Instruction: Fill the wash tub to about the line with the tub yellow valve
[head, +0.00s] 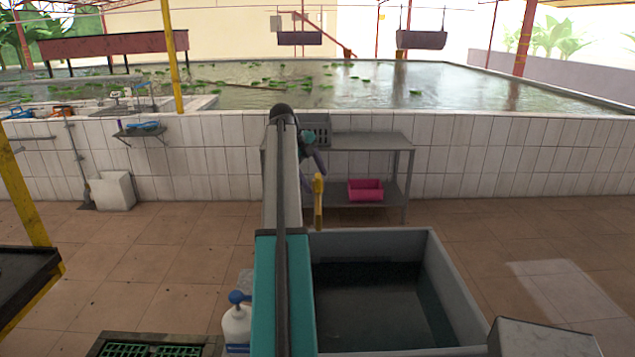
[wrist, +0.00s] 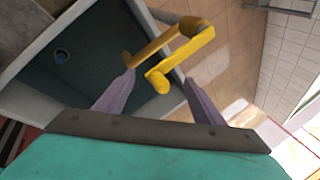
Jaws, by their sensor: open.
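The grey wash tub (head: 455,285) stands on the floor in front of me, partly behind my arm. Its inside is dark; I cannot make out a fill line or tell the water level. The yellow valve (head: 318,205) rises at the tub's far edge. In the wrist view the bent yellow valve (wrist: 180,54) lies ahead of and between my fingertips. My gripper (wrist: 159,77) is open, with purple fingers apart; I cannot tell whether either touches the valve.
A metal table (head: 385,142) with a pink basin (head: 366,190) on its lower shelf stands behind the tub, against the tiled pond wall (head: 500,160). A white bottle (head: 237,325) stands left of my arm. Tiled floor to the right is mostly free.

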